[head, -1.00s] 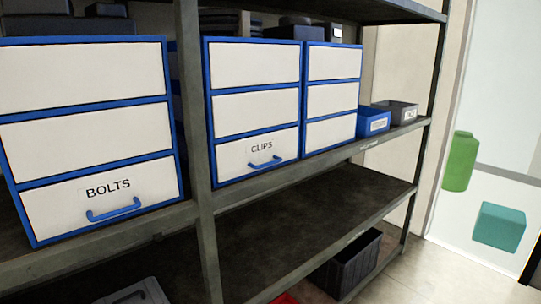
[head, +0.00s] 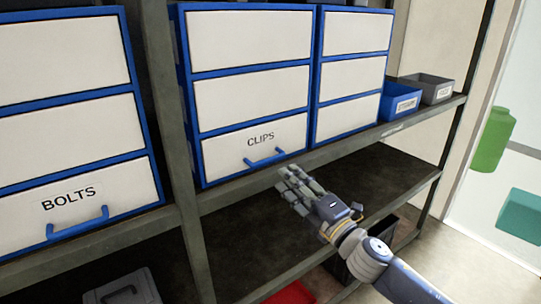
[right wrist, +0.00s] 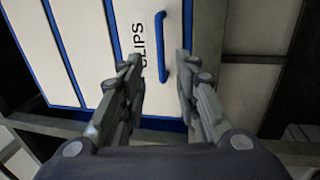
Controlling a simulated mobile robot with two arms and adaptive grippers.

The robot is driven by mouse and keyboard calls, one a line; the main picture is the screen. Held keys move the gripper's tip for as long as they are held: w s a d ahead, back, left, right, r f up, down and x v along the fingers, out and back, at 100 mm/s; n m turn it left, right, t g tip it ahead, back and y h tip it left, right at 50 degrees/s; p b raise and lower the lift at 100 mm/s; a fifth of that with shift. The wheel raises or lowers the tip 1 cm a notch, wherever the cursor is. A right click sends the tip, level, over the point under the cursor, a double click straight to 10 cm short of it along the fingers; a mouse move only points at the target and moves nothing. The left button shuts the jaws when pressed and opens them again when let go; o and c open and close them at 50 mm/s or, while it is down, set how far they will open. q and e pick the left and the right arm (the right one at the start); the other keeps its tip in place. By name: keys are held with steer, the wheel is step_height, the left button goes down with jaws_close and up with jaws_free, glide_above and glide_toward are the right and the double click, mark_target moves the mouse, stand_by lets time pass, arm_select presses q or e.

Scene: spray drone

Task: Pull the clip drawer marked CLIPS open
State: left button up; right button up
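The clip drawer (head: 245,147) is the bottom white drawer of a blue-framed cabinet on the shelf, marked CLIPS, and it looks closed. Its blue handle (head: 265,158) runs along its lower front. My right gripper (head: 287,181) is just below and in front of the handle in the head view. In the right wrist view the handle (right wrist: 160,47) stands beyond the two fingers, between their tips and apart from them. The right gripper is open and empty. Part of the CLIPS label is hidden by a finger there. My left gripper is not in view.
Small blue (head: 400,100) and grey (head: 432,88) bins sit to the right on the shelf. The shelf's front edge (head: 330,150) runs below the drawer, close to my gripper.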

mark_target(270, 161)
steer(key=p+x, duration=0.1)
steer(key=x, duration=0.4)
steer(key=shift+r, duration=0.1)
steer(key=x, duration=0.4)
steer(key=shift+w, duration=0.15)
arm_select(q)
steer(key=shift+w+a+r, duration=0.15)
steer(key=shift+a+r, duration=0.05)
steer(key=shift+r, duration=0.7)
arm_select(e)
steer(key=shift+c, duration=0.8)
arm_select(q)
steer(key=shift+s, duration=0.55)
arm_select(e)
jaws_close()
